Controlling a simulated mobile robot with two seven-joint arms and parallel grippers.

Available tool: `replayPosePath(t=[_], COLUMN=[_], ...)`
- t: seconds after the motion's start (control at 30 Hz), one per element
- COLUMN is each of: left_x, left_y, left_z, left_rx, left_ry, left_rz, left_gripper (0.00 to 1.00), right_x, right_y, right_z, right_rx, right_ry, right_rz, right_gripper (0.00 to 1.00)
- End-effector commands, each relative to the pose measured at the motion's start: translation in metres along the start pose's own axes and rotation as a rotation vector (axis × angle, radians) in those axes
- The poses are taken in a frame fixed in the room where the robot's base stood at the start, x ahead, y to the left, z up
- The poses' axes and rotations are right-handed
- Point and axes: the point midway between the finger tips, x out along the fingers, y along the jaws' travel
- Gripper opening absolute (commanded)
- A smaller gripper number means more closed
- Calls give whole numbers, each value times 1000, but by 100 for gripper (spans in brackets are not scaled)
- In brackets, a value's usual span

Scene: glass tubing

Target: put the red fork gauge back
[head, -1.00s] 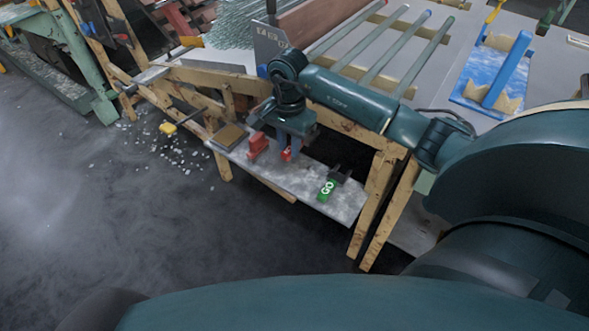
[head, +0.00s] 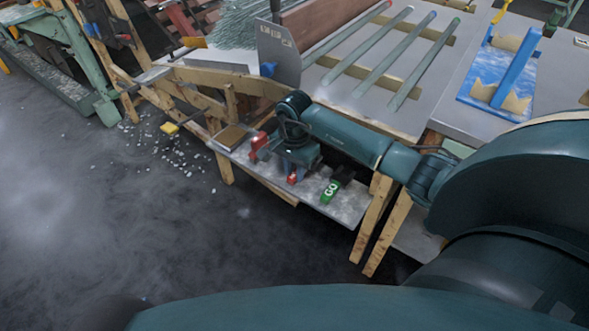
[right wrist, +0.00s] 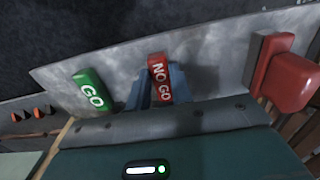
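The red fork gauge, marked NO GO (right wrist: 160,68), sits between the blue fingers of my right gripper (right wrist: 161,88) in the right wrist view. In the head view the red gauge (head: 292,179) shows small at the fingertips of my right gripper (head: 291,172), over the grey shelf (head: 310,204). The gripper is shut on it. I cannot tell whether the gauge touches the shelf. The green GO gauge (head: 331,190) lies on the shelf to the right in the head view, and to the left in the right wrist view (right wrist: 91,92). My left gripper is not in view.
A red block (head: 259,146) stands on the shelf left of my gripper; it shows close by in the right wrist view (right wrist: 293,84). A brown-topped block (head: 230,137) is at the shelf's left end. Glass tubes (head: 396,50) lie on the bench above.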

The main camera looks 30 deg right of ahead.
Motion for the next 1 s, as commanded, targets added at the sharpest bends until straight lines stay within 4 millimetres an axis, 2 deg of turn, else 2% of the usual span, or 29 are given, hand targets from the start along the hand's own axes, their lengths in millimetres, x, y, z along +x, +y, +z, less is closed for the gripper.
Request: replayPosePath(t=[0.03,0.23,0.57,0.67,1.0], left_x=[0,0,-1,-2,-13], left_y=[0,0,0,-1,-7], left_z=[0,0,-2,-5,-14], left_rx=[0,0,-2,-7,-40], left_ry=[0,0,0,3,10], left_rz=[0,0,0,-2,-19], left_gripper=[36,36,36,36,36], right_x=[0,0,-6,-20,-91], right_y=[0,0,0,0,0], right_z=[0,0,0,-1,-1], right_rx=[0,0,0,-1,-1], right_ry=[0,0,1,2,2], right_rz=[1,1,-1,-1,-1], right_gripper=[26,42,43,43,43])
